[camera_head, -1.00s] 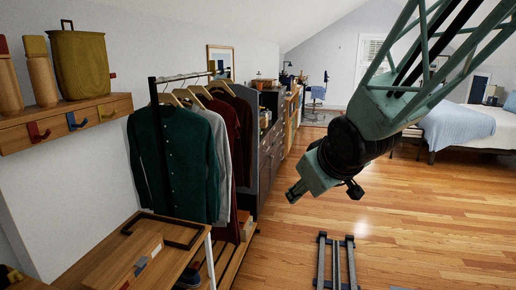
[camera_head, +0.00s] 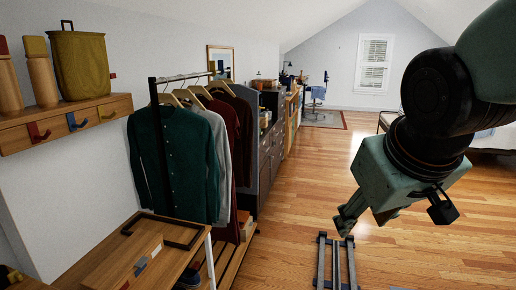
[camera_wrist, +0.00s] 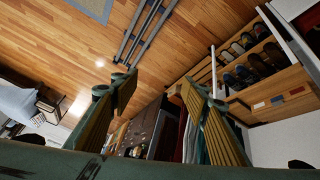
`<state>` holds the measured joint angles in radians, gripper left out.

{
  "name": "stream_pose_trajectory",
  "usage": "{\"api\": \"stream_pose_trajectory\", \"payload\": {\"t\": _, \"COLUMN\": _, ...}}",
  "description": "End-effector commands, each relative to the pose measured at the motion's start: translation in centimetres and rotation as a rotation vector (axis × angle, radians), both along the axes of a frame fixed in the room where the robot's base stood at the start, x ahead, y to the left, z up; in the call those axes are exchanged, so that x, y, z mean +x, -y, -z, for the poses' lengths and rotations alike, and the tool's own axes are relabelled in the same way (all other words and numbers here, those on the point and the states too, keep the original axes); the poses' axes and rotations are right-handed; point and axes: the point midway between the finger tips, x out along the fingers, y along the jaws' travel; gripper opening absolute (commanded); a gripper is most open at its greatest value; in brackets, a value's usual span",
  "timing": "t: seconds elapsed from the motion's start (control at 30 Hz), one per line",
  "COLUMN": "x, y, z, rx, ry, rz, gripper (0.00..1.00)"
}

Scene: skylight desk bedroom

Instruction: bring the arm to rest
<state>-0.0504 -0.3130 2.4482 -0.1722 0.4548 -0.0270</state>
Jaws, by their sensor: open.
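My gripper (camera_head: 348,218) hangs in the air at the right of the head view, over the bare wood floor. It is green with a black wrist joint behind it. In the wrist view my gripper (camera_wrist: 150,95) shows two fingers with ribbed tan pads, spread wide apart. Nothing is between the fingers, and they touch nothing. In the head view the fingertips point down and to the left, and the gap between them is hard to see there.
A clothes rack with a green shirt (camera_head: 172,165) stands at left. Near it are a wooden bench (camera_head: 85,262) and a wall shelf (camera_head: 70,122) holding a yellow-green basket (camera_head: 80,65). Rails (camera_head: 336,265) lie on the floor below my gripper. Wood floor (camera_head: 300,190) between is clear.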

Motion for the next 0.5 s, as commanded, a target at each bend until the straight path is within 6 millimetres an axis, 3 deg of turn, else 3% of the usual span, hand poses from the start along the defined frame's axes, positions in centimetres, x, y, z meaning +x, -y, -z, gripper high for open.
{"api": "stream_pose_trajectory", "payload": {"t": 0.5, "x": -12.0, "y": 0.6, "z": -0.6, "rx": 0.078, "ry": -0.123, "rz": 0.121, "gripper": 0.42}}
